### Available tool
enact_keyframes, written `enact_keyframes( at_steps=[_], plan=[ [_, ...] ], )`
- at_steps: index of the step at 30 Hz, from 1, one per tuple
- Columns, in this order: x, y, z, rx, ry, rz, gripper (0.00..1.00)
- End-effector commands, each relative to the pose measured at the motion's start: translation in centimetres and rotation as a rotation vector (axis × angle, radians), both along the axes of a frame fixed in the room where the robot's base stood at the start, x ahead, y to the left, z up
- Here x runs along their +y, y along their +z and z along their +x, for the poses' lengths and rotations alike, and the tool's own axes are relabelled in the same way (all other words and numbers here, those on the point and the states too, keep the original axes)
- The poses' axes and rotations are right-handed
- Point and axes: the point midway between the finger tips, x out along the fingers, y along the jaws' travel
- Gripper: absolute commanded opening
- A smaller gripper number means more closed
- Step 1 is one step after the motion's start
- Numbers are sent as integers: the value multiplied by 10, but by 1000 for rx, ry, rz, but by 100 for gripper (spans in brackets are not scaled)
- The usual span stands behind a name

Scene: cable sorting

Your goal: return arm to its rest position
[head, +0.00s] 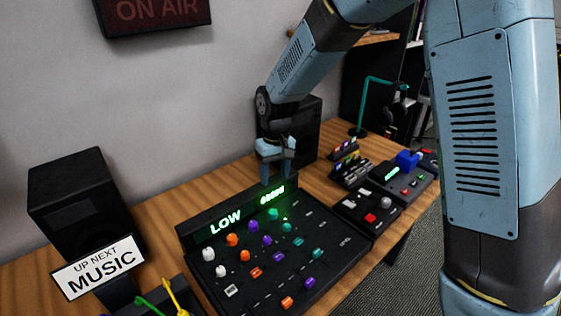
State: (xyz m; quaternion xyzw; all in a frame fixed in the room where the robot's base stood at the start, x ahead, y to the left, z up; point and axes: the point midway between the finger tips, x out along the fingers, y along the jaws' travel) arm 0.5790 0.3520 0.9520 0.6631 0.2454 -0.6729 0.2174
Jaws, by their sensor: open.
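My gripper (277,174) is above the back right part of the mixing panel (335,263), near its lit display. Its fingers point down, and I see nothing held between them. My blue arm comes down to it from the top of the picture. The panel has several coloured knobs and plugs, and its display reads "LOW" (226,222) in green. Whether the fingertips touch the panel's display edge cannot be told from this view.
A black speaker (80,198) and an "UP NEXT MUSIC" sign (98,268) stand at the left. Another speaker (305,125) is close behind my gripper. Smaller control boxes (366,212) and a teal stand (366,104) are at the right. Yellow and green cables (174,297) lie at front left.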

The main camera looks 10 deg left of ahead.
Motion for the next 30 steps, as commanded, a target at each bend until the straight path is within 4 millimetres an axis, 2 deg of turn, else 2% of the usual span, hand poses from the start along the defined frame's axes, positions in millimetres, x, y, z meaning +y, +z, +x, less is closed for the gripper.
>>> enact_keyframes(
  at_steps=[5,14,23,30],
  plan=[
    [-26,27,4,-27,-40,18,56],
    [-110,101,0,-111,-167,61,56],
    [-191,158,-28,-203,-295,93,56],
    [-248,191,-64,-278,-399,112,56]
  ],
)
